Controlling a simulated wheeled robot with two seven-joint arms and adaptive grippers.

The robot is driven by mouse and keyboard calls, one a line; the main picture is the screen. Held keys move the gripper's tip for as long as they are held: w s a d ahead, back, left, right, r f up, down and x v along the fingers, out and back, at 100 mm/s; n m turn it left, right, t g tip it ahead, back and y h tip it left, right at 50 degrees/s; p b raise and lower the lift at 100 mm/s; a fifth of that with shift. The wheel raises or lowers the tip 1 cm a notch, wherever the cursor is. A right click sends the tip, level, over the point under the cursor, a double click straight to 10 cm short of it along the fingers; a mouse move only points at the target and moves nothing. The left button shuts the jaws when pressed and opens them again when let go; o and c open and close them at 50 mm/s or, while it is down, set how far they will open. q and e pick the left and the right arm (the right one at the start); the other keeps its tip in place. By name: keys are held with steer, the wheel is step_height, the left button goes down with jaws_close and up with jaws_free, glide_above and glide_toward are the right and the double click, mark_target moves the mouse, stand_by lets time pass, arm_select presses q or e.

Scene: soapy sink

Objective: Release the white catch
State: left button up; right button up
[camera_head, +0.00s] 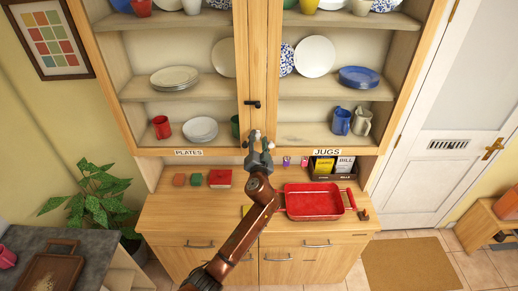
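My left gripper (257,142) is raised in front of the wooden dresser, at the lower part of the middle seam where its two glazed doors meet. Its grey fingers are small and overlap the door frame, so I cannot tell whether they are open or shut, or touching anything. A dark catch (252,103) sits across the seam just above the gripper, apart from it. My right gripper is not in view.
Behind the doors are plates (175,78) and jugs (341,121). On the counter below are a red baking dish (314,201), a red box (219,178) and a dark caddy (332,170). A plant (97,192) stands at left.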

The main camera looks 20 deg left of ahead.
arm_select(q)
steer(key=v, duration=1)
steer(key=shift+s, duration=0.4)
